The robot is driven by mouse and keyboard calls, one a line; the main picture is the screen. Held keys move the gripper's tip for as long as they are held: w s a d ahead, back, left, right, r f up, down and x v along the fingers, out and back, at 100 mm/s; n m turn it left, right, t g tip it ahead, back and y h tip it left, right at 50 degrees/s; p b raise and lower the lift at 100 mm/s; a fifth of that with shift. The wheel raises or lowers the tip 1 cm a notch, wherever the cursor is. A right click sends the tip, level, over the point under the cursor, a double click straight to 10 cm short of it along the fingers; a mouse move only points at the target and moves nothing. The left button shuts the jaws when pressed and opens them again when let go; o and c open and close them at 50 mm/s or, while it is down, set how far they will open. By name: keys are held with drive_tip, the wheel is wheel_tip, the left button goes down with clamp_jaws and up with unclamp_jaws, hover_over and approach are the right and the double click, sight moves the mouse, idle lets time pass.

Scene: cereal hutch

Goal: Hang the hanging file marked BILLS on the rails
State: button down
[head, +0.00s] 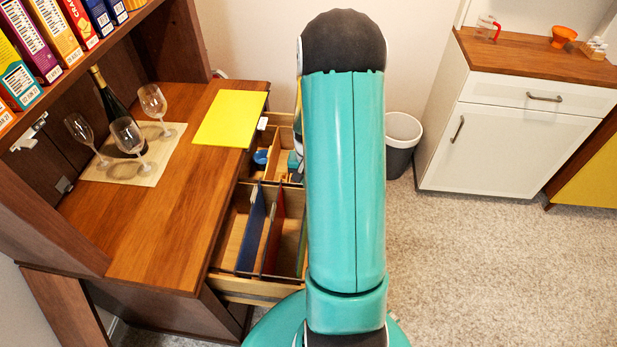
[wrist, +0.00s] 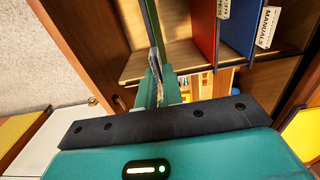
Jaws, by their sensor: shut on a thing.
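In the wrist view my gripper (wrist: 156,88) is shut on the upper edge of a thin green hanging file (wrist: 152,24), seen nearly edge-on. Its marking cannot be read. A strip of green also shows beside my arm in the head view (head: 303,243), at the right of the lower open drawer (head: 235,286). Whether the green file's hooks rest on the rails cannot be told. A red file (wrist: 204,26) and a blue file (wrist: 241,24) stand in the drawer, the blue one tabbed MANUALS. In the head view my arm hides my gripper.
A yellow file (head: 230,117) lies flat on the desk (head: 165,235). A bottle (head: 117,112) and several wine glasses stand on a mat. Another open compartment (head: 262,160) holds small items. A bin (head: 402,140) and white cabinet (head: 520,130) stand beyond; carpet at right is clear.

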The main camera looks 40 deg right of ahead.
wheel_tip(320, 180, down, 8)
drive_tip(key=shift+f, duration=0.25)
drive_tip(key=c, duration=1.1)
unclamp_jaws()
drive_tip(key=shift+c, duration=0.2)
drive_tip(key=shift+r, duration=0.15)
drive_tip(key=shift+r, duration=2.4)
